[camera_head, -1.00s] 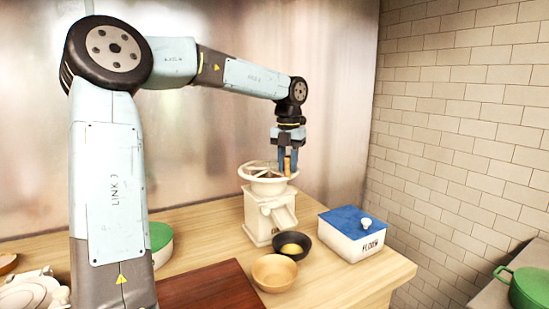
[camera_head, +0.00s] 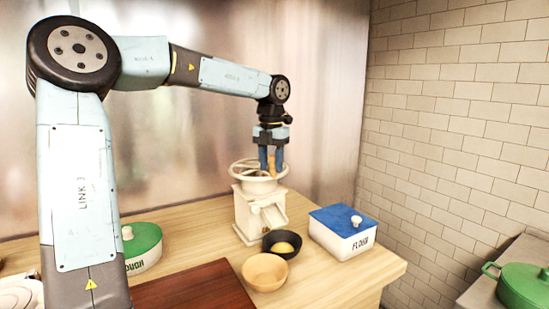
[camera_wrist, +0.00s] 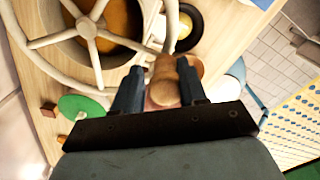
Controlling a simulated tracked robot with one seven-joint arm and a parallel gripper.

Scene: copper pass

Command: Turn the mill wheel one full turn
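The cream mill (camera_head: 250,215) stands on the wooden counter with its spoked wheel (camera_head: 238,166) flat on top. The wheel's rim and spokes also show at the upper left of the wrist view (camera_wrist: 60,37), over a bowl with brown contents. A wooden handle (camera_wrist: 165,80) stands on the wheel's rim. My gripper (camera_head: 270,165) points down at the right part of the wheel. Its two fingers (camera_wrist: 160,90) stand on either side of the handle and look closed on it. In the head view the fingers partly hide the handle.
A dark bowl (camera_head: 268,246) with something yellow and a tan bowl (camera_head: 264,272) stand in front of the mill. A blue-lidded flour box (camera_head: 345,243) is to the right. A green-lidded container (camera_head: 146,240) is to the left, beside a brown board (camera_head: 195,290).

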